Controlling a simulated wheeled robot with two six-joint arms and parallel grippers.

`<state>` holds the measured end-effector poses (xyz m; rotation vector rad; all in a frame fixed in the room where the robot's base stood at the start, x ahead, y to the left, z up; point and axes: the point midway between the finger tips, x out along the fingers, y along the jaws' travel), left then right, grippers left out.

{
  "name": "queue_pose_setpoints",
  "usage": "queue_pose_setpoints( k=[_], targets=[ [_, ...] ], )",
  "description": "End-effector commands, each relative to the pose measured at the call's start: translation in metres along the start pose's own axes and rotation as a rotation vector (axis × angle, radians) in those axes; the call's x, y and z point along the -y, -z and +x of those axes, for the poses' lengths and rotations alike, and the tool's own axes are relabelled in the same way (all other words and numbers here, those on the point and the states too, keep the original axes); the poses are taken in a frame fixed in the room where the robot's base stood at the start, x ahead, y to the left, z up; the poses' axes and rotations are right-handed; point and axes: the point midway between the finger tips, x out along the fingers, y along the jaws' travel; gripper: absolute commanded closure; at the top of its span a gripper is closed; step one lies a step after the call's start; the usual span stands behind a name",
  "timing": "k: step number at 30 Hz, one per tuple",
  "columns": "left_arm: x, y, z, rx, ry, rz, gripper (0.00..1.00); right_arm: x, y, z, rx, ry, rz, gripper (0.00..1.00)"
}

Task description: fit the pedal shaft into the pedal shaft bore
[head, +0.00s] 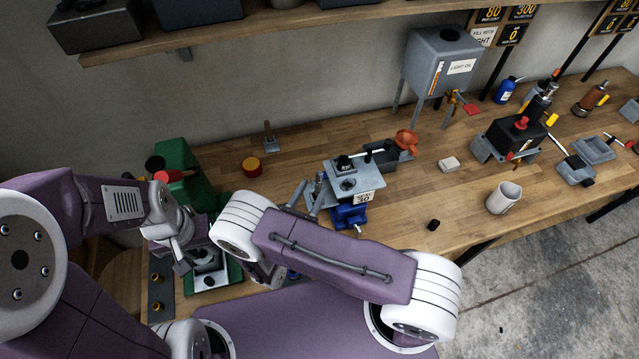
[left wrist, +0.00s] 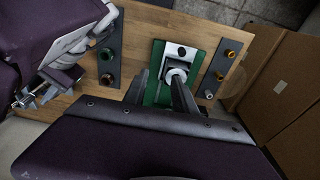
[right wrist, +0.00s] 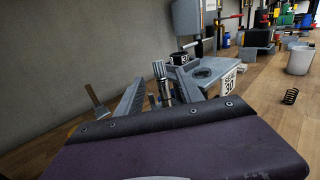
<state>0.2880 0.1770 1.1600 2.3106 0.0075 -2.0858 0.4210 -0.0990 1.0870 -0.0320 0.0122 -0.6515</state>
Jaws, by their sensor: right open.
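In the left wrist view, my left gripper (left wrist: 159,78) is over a green plate (left wrist: 157,97) with a grey block. A pale round collar (left wrist: 177,75) stands on the block, partly behind one finger. The fingers look apart; I cannot tell if they touch it. My right gripper (right wrist: 160,78) is open beside the grey fixture. A ribbed metal cylinder (right wrist: 159,70) shows upright between its fingers; I cannot tell if they touch it. I cannot tell for sure which part is the pedal shaft or its bore. My right forearm hides part of the bench in the head view.
The grey fixture (head: 349,184) stands on a blue vise (head: 350,216). The bench between fixture and mug is mostly clear.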

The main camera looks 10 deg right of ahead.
Motion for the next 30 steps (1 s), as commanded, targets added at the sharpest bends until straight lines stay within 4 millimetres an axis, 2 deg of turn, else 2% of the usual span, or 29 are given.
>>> queue_pose_setpoints(
  k=[6, 9, 17, 21, 22, 30],
  targets=[
    [-0.001, 0.003, -0.028, 0.000, 0.000, 0.000, 0.67, 0.003, -0.001, 0.035, 0.000, 0.006, 0.000, 0.56],
    [-0.001, 0.003, -0.031, 0.000, 0.000, 0.000, 0.67, 0.002, 0.002, 0.048, 0.000, 0.005, 0.000, 0.56],
    [-0.001, 0.003, -0.029, 0.000, 0.000, 0.000, 0.67, 0.001, 0.005, 0.052, 0.000, 0.002, 0.000, 0.56],
    [-0.001, 0.003, -0.029, 0.000, 0.000, 0.000, 0.67, 0.001, 0.005, 0.051, 0.000, 0.002, 0.001, 0.95],
    [-0.001, 0.003, -0.029, 0.000, 0.000, 0.000, 0.67, 0.001, 0.005, 0.051, 0.000, 0.002, 0.001, 1.00],
    [-0.001, 0.003, -0.029, 0.000, 0.000, 0.000, 0.67, 0.001, 0.004, 0.051, 0.000, 0.002, 0.001, 1.00]
  ],
)
